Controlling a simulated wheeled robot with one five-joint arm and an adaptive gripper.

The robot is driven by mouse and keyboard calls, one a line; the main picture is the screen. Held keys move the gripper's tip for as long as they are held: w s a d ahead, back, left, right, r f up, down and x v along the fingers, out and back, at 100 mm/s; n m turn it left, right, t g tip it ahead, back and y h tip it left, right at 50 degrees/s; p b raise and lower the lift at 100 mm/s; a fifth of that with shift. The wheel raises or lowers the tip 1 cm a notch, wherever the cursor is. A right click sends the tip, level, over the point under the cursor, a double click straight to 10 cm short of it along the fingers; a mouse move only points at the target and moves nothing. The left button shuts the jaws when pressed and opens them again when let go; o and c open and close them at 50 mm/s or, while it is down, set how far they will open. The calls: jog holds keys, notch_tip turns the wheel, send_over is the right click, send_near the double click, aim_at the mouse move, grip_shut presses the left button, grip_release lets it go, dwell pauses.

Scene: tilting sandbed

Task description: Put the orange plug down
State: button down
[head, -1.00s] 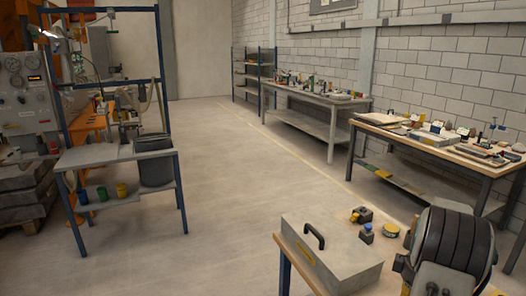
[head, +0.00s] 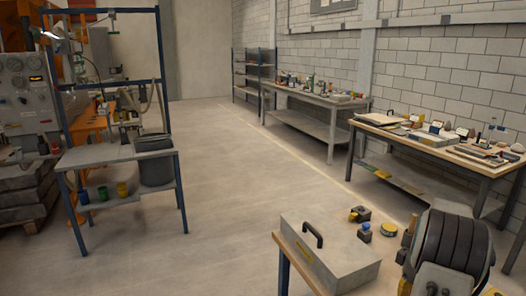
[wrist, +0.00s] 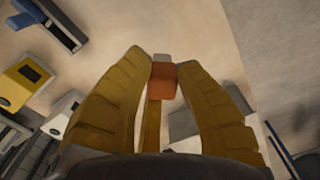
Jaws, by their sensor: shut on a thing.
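The orange plug (wrist: 162,80) shows in the wrist view as a small orange-red block with a grey end, between the tips of my gripper's yellow fingers (wrist: 163,75). My gripper is shut on it. A pale tabletop lies beyond the plug; I cannot tell whether the plug touches it. In the head view the plug cannot be made out, and my dark ribbed arm part hides much of the near table's right side.
In the head view, a grey case (head: 330,255) with a black handle stands on the near table. A yellow-black item (head: 361,214), a small blue item (head: 365,232) and a yellow round item (head: 388,230) lie beside it. The wrist view shows a yellow block (wrist: 22,85) at left.

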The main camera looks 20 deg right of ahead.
jog(key=m, duration=0.2)
jog(key=shift+w+d+f+m, duration=0.2)
jog(key=shift+d+m, duration=0.1)
jog(key=m, duration=0.1)
jog(key=f+m, duration=0.1)
jog(key=shift+d+m, duration=0.1)
jog(key=shift+m, duration=0.3)
jog(key=w+a+f+n, duration=0.2)
jog(key=w+a, duration=0.3)
jog(key=a, duration=0.8)
jog(key=w+a+f+n, duration=0.3)
jog(key=w+a, duration=0.2)
jog(key=a, duration=0.8)
jog(key=w+a+f+n, duration=0.2)
jog(key=w+a, duration=0.3)
jog(key=a, duration=0.7)
jog(key=shift+w+a+f+n, duration=0.2)
jog(key=shift+w+a+n, duration=0.2)
jog(key=shift+n, duration=0.3)
jog(key=shift+d, duration=0.1)
